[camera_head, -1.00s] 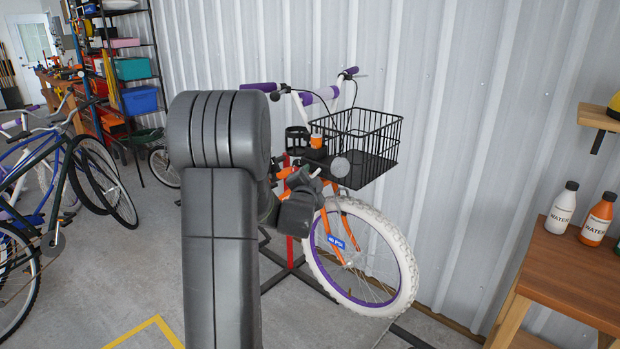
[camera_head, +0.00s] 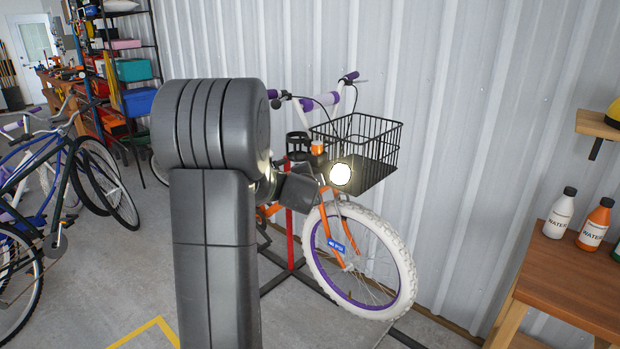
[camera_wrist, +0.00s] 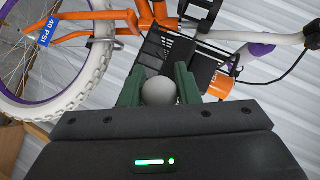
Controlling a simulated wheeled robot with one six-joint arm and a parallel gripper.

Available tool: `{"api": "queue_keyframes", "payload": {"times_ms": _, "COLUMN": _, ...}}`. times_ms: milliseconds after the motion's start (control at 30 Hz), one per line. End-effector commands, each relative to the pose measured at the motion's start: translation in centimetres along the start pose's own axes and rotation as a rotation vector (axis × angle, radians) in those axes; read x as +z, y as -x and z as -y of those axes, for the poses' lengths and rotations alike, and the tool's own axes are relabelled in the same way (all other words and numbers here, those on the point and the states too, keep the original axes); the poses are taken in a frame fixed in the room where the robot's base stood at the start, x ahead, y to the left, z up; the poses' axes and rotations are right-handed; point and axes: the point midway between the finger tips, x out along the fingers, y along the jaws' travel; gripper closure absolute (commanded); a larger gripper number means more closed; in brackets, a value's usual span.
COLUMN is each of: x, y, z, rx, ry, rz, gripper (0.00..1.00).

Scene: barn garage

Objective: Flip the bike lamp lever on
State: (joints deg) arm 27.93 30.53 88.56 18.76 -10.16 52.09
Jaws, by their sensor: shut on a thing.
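The bike lamp (camera_head: 341,174) is on the front of the bike, below the basket, and glows bright white in the head view. My gripper (camera_wrist: 158,88) shows in the wrist view with its green fingers closed around a round, pale grey knob (camera_wrist: 159,92), which looks like the end of the lamp lever. The rest of the lever is hidden behind the knob and fingers. In the head view my arm and wrist hide the fingertips, beside the lamp on its left.
The orange bike's black wire basket (camera_head: 372,141) sits just above the lamp, and its white front tyre (camera_head: 404,262) is below. An orange bottle (camera_head: 317,147) is close by. A wooden table (camera_head: 570,278) with bottles stands at the right. Other bikes (camera_head: 92,180) are at the left.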

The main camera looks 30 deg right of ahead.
Motion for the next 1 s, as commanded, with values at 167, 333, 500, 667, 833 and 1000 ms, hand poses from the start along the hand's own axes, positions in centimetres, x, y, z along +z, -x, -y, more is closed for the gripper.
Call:
{"api": "queue_keyframes", "payload": {"times_ms": 167, "x": -0.31, "y": 0.21, "z": 0.67, "rx": 0.058, "ry": -0.047, "rz": 0.039, "gripper": 0.94}}
{"api": "queue_keyframes", "payload": {"times_ms": 333, "x": -0.5, "y": 0.28, "z": 0.96, "rx": 0.105, "ry": -0.089, "rz": 0.07, "gripper": 0.94}}
{"api": "queue_keyframes", "payload": {"times_ms": 500, "x": -0.51, "y": 0.31, "z": 1.11, "rx": 0.146, "ry": -0.121, "rz": 0.099, "gripper": 0.94}}
{"api": "queue_keyframes", "payload": {"times_ms": 667, "x": -0.53, "y": 0.31, "z": 1.14, "rx": 0.175, "ry": -0.143, "rz": 0.119, "gripper": 0.94}}
{"api": "queue_keyframes", "payload": {"times_ms": 833, "x": -0.57, "y": 0.28, "z": 1.17, "rx": 0.194, "ry": -0.158, "rz": 0.132, "gripper": 0.94}}
{"api": "queue_keyframes", "payload": {"times_ms": 1000, "x": -0.59, "y": 0.26, "z": 1.16, "rx": 0.203, "ry": -0.166, "rz": 0.137, "gripper": 0.94}}
